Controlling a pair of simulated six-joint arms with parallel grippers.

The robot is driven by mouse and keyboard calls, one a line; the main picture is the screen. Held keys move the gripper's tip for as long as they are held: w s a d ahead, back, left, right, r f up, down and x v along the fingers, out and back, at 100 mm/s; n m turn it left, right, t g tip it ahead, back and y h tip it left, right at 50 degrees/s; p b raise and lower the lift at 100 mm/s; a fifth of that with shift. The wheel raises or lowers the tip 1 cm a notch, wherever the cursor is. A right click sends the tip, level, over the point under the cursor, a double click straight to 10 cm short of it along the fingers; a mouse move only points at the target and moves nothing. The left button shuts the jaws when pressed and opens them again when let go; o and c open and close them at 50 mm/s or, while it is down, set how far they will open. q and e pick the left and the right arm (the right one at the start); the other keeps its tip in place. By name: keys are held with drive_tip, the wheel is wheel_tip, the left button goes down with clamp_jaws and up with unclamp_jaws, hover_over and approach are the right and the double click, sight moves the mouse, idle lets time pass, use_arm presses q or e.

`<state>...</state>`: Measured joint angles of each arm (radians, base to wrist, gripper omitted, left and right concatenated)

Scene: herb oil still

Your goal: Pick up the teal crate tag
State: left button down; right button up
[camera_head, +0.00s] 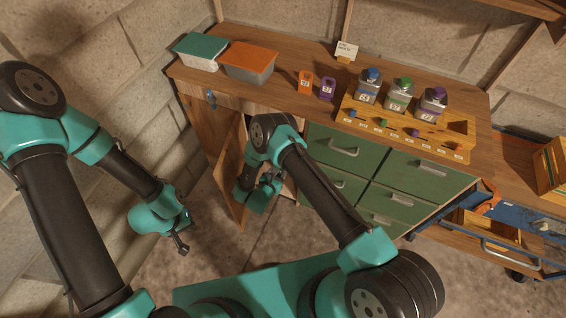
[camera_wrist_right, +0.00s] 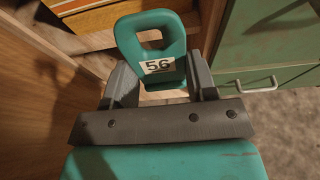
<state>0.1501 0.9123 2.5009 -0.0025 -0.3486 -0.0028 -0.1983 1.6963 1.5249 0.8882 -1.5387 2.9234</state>
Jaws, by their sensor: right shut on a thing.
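The teal crate tag (camera_wrist_right: 160,60) has a looped handle with an oval hole and a white label reading 56. In the right wrist view it stands between the two grey fingers of my right gripper (camera_wrist_right: 162,88), which is shut on it. In the head view my right gripper (camera_head: 268,184) is low in front of the open cabinet; the tag cannot be clearly told from the gripper there. My left gripper (camera_head: 181,243) hangs empty over the floor at left; its finger opening is unclear.
A wooden cabinet door (camera_head: 231,172) stands open left of my right gripper, with green drawers (camera_head: 350,150) to the right. The bench top (camera_head: 300,62) holds lidded boxes, orange and purple tags (camera_head: 327,90), and a bottle rack (camera_head: 405,130).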

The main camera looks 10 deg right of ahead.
drive_tip(key=s+a, duration=0.1)
drive_tip(key=s, duration=0.1)
drive_tip(key=s+a, duration=0.2)
drive_tip(key=shift+w+d, duration=0.1)
idle(0.7)
drive_tip(key=w+d+n+h, duration=0.1)
drive_tip(key=w+d+n, duration=0.1)
drive_tip(key=w+d, duration=0.4)
drive_tip(key=shift+w+d+r, duration=0.3)
drive_tip(key=shift+w+r, duration=0.15)
drive_tip(key=shift+w, duration=0.2)
drive_tip(key=shift+w+d, duration=0.1)
drive_tip(key=shift+w+r+x, duration=0.1)
drive_tip(key=shift+r+x, duration=0.1)
drive_tip(key=shift+x, duration=1.15)
drive_tip(key=shift+w+r+x, duration=0.1)
drive_tip(key=shift+r+x, duration=0.15)
drive_tip(key=shift+x, duration=1.15)
drive_tip(key=shift+w+r+x, duration=0.1)
drive_tip(key=shift+r+x, duration=0.1)
drive_tip(key=shift+x, duration=1.15)
drive_tip(key=shift+w+d+f, duration=0.3)
drive_tip(key=shift+w+f, duration=0.1)
drive_tip(key=shift+w, duration=0.1)
